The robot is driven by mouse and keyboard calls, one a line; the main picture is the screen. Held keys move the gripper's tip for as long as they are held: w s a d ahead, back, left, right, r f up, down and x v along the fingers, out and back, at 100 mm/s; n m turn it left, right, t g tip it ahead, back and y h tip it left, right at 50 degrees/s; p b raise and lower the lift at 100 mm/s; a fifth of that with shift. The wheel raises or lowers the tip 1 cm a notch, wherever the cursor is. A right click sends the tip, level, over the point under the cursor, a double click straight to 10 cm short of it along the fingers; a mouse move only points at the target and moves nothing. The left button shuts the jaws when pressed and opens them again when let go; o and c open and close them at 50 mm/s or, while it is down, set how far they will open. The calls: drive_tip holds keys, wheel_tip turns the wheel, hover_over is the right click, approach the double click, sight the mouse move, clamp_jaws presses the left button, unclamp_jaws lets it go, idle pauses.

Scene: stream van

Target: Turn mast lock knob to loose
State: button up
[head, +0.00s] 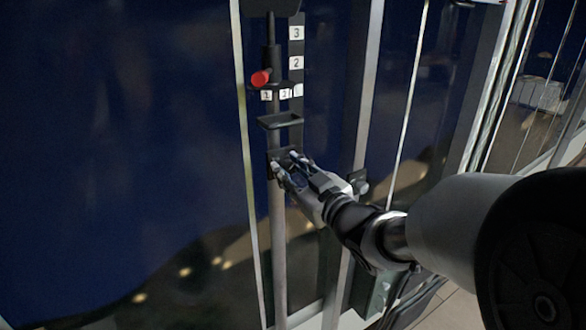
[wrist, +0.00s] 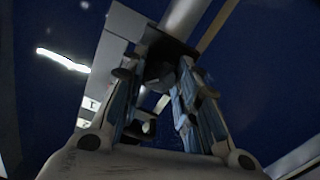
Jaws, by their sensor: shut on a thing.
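The mast is a slim grey vertical pole (head: 278,230) in front of dark blue panels. In the wrist view, the two fingers close around a small dark knob (wrist: 160,74) in front of the pole (wrist: 187,18). The knob is mostly hidden by the fingers in the head view. I cannot read any loose or locked marking or the knob's turn angle.
A red-tipped handle (head: 260,78) juts from the mast above, beside white number labels (head: 296,63). A black loop-shaped bracket (head: 281,121) sticks out just above my gripper. Another small dark knob (head: 361,187) is on a post to the right.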

drive_tip(key=n+b, duration=0.3)
drive_tip(key=b, duration=0.2)
drive_tip(key=shift+f, duration=0.2)
drive_tip(key=n+b, duration=1)
drive_tip(key=shift+r+n+b, duration=0.1)
drive_tip(key=shift+n+b, duration=1.35)
drive_tip(key=shift+n, duration=0.65)
drive_tip(key=o, duration=1.1)
drive_tip(key=shift+c, duration=0.2)
drive_tip(key=shift+s, duration=0.1)
